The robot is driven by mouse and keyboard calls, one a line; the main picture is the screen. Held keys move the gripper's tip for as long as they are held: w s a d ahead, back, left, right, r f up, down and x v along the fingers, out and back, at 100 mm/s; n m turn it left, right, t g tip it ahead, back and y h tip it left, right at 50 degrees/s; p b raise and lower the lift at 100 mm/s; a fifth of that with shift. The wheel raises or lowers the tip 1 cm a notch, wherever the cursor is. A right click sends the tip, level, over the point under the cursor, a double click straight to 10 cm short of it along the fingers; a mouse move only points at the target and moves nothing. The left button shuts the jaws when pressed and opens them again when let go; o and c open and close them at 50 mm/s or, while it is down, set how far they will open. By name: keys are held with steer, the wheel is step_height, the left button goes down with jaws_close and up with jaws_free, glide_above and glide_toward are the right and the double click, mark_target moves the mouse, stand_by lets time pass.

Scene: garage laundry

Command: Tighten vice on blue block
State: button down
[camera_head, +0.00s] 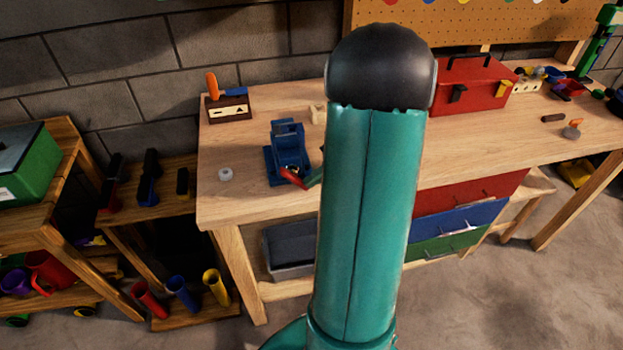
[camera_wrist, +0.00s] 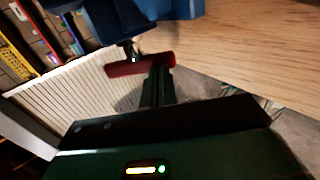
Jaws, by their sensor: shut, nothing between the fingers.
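The blue vice (camera_head: 288,155) stands near the front left edge of the wooden workbench in the head view. Its red handle (camera_head: 292,178) sticks out at the front. In the wrist view the vice (camera_wrist: 130,15) fills the top and the red handle (camera_wrist: 125,69) lies below it. My gripper (camera_wrist: 160,72) is shut and its fingertips are right at the handle, apparently touching or just in front of it. In the head view, a green tip of my gripper (camera_head: 315,178) shows beside the handle; my arm hides the rest. I cannot make out a separate blue block in the vice.
A red toolbox (camera_head: 470,88) stands farther right. A grey bin (camera_head: 290,250) sits below. Shelves stand at the left.

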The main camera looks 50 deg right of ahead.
mark_target(308, 192)
steer(key=shift+a+f+t+y, duration=0.15)
steer(key=shift+f+t+y, duration=0.2)
steer(key=shift+y, duration=0.35)
steer(key=shift+w+a+f, duration=0.1)
steer(key=shift+a+f, duration=0.15)
steer(key=shift+f, duration=0.3)
steer(key=shift+w+a+f, duration=0.1)
steer(key=shift+a+f, duration=0.1)
steer(key=shift+f, duration=0.35)
steer(key=shift+w+a+f, duration=0.2)
steer(key=shift+f, duration=0.15)
